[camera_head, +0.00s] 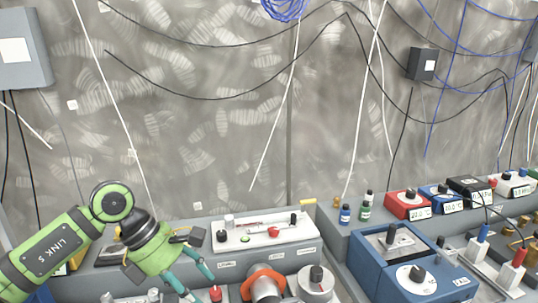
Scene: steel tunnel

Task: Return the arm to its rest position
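My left arm, green and black, comes in from the lower left. Its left gripper (200,287) points down and right at the bottom of the view. Its two teal fingers are spread apart with nothing seen between them. The gripper hangs in front of a pale control panel (285,238), above small parts at the bottom edge; whether it touches any of them I cannot tell. A red-topped part (215,294) is close to the fingertips. My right arm and gripper are not in view.
An orange-ringed round part (266,282) and a round knob unit (316,284) stand right of the gripper. Blue boxes with dials (390,245) and a red meter (407,204) fill the right bench. Cables hang along the steel wall (220,120). A grey box (22,48) is upper left.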

